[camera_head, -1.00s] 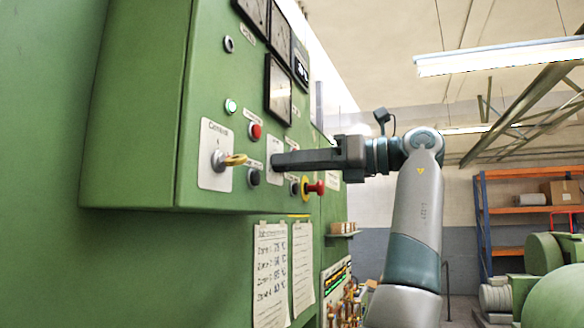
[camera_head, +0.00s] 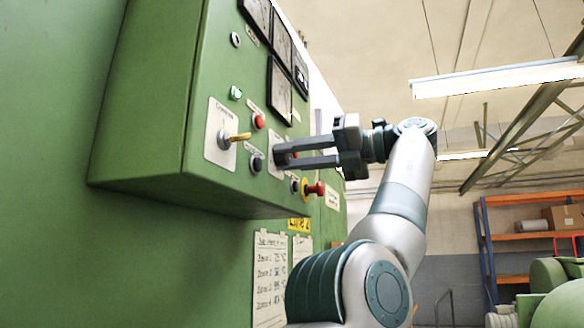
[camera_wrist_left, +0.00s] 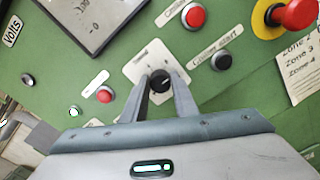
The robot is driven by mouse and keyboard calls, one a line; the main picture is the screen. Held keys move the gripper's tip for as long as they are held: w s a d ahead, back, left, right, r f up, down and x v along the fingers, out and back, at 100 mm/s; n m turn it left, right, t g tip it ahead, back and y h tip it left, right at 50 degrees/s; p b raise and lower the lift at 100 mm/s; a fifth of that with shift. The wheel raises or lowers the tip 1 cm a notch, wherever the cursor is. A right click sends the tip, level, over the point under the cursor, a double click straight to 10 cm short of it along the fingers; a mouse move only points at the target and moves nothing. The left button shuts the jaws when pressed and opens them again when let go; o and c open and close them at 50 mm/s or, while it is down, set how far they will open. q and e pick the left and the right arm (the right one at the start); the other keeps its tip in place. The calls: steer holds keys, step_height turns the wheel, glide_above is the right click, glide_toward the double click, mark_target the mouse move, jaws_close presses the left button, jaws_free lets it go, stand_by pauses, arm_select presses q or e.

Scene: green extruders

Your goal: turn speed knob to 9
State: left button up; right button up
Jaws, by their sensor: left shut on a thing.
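The speed knob (camera_wrist_left: 160,82) is a small black round knob on a pale plate (camera_wrist_left: 146,62) on the green panel, in the left wrist view. My left gripper (camera_wrist_left: 160,94) has its two fingers on either side of the knob, shut on it. In the head view, my left gripper (camera_head: 280,154) reaches from the right to the panel and its fingers cover the knob. The scale marks around the knob are too small to read. My right gripper is not in view.
A key switch with a yellow key (camera_head: 238,137) sticks out left of the gripper. A red emergency button (camera_head: 316,189) on a yellow ring juts out below right. Red and black buttons, such as this red one (camera_head: 258,121), surround the knob. Gauges (camera_head: 279,90) sit above.

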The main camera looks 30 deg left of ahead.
arm_select(q)
steer(key=shift+r+m, duration=0.15)
steer(key=shift+m, duration=0.25)
steer(key=shift+f, duration=0.2)
steer(key=o, duration=1.1)
steer(key=shift+c, duration=0.2)
steer(key=shift+w+d+r+p, duration=0.15)
steer(key=shift+d+p, duration=0.15)
steer(key=shift+d, duration=0.2)
steer(key=p+v, duration=0.6)
steer(key=v, duration=0.5)
steer(key=shift+p, duration=0.4)
steer(key=shift+w, duration=0.1)
steer(key=shift+c, duration=0.2)
